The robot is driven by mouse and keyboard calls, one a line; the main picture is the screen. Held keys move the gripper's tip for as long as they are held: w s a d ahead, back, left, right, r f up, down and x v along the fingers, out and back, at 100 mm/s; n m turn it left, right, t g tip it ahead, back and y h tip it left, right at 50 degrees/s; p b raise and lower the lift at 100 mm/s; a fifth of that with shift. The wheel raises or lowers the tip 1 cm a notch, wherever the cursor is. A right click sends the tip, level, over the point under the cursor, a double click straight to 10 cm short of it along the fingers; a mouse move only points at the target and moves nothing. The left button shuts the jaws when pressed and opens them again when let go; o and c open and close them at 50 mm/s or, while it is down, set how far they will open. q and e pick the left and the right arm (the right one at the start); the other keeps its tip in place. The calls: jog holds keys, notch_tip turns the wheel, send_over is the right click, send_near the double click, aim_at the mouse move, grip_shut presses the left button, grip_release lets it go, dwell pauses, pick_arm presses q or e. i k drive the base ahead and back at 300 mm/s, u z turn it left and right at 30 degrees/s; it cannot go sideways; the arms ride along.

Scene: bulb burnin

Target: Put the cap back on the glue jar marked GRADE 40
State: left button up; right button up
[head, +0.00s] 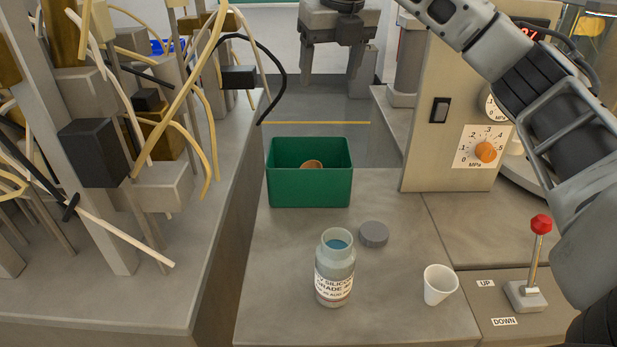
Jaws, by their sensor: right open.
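The glue jar (335,255) stands upright and open on the grey bench, with blue contents visible through its mouth. Its white label reads "GRADE", but the number is hard to read. A round grey cap (373,234) lies on the bench just right of and behind the jar, apart from it. My right gripper (333,62) is at the top middle, fingers pointing down, open and empty. It is above and beyond the jar and cap, touching neither. My left gripper is out of view.
A green bin (310,190) with a brownish round item stands behind the jar. A white cup (439,285) is right of it. A red-knobbed lever (540,224) and a gauge panel (455,130) stand at right. A cable-strewn rack (110,150) fills the left.

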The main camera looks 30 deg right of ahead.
aim_at(335, 255)
jog(key=k, duration=1)
